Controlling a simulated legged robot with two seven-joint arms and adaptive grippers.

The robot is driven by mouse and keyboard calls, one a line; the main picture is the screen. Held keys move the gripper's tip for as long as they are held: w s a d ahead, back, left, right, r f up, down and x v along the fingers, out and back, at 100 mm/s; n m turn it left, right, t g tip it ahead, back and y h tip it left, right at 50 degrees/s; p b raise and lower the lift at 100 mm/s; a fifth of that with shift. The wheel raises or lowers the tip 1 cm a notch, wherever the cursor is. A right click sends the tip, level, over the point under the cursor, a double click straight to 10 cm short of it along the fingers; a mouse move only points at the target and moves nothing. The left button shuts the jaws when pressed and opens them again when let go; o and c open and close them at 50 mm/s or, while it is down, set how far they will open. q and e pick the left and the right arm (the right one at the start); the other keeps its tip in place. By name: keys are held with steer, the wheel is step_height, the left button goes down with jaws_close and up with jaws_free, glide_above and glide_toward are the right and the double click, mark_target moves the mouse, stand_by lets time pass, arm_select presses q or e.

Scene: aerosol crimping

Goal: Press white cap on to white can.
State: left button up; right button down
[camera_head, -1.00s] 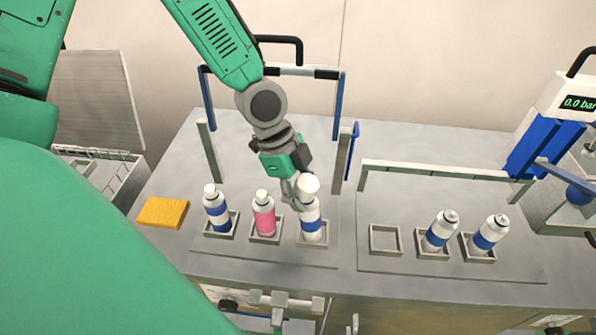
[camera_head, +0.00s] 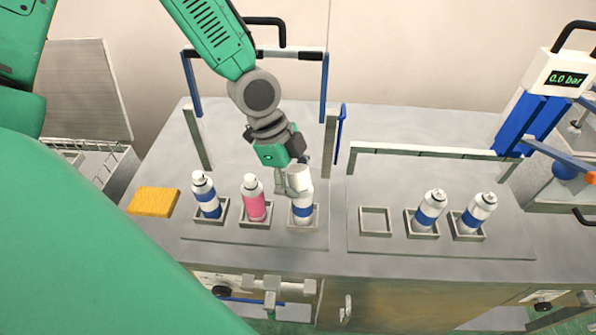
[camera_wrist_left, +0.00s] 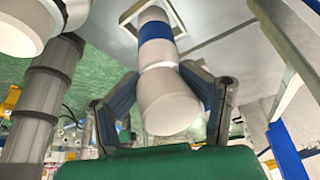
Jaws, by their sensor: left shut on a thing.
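The white can (camera_head: 302,214) with a blue band stands upright in the rightmost square holder of the left row. The white cap (camera_head: 298,177) is at the can's top. My left gripper (camera_head: 288,186) comes down from above and is shut on the cap. In the left wrist view the cap (camera_wrist_left: 168,103) is between the two fingers, in line with the banded can (camera_wrist_left: 155,45). No gap shows between cap and can, but how firmly they are seated cannot be told. My right gripper is not in view.
A blue-banded can (camera_head: 206,198) and a pink can (camera_head: 254,201) stand to the left. Two banded cans (camera_head: 431,207) (camera_head: 478,212) stand right, beside an empty holder (camera_head: 375,222). A metal frame (camera_head: 328,130) rises behind. A yellow sponge (camera_head: 153,201) lies left.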

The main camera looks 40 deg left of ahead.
arm_select(q)
steer(key=shift+s, duration=0.1)
steer(key=shift+c, duration=0.2)
steer(key=shift+r+p, duration=0.1)
steer(key=shift+p, duration=0.3)
steer(key=shift+c, duration=0.6)
steer(key=o, duration=1)
steer(key=shift+o, duration=0.8)
steer(key=shift+w, duration=0.4)
steer(key=o, duration=0.6)
steer(key=shift+s+r, duration=0.1)
steer(key=shift+s, duration=0.05)
steer(key=shift+r, duration=0.1)
